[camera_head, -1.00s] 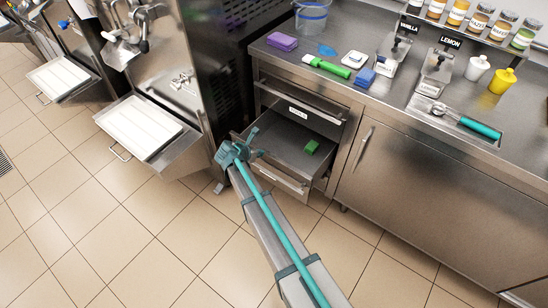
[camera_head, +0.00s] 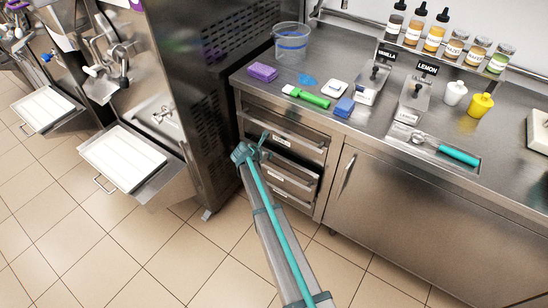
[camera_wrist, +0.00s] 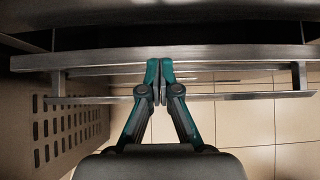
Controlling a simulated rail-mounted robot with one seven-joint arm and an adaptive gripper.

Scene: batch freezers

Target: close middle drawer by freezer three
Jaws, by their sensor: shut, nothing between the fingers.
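The drawer stack (camera_head: 318,205) stands under the counter beside the freezer. The green item inside is no longer visible. My gripper (camera_head: 262,150) is at the left part of the drawer fronts and hides some of them. In the wrist view my gripper (camera_wrist: 160,72) is shut and empty, its fingertips against or very near a steel drawer front (camera_wrist: 220,55), over its bar handle (camera_wrist: 240,96).
A dark-sided freezer (camera_head: 190,110) stands close to the left of the drawers, with a white tray (camera_head: 123,157) jutting forward. A cabinet door (camera_head: 420,215) is to the right. The tiled floor in front is clear.

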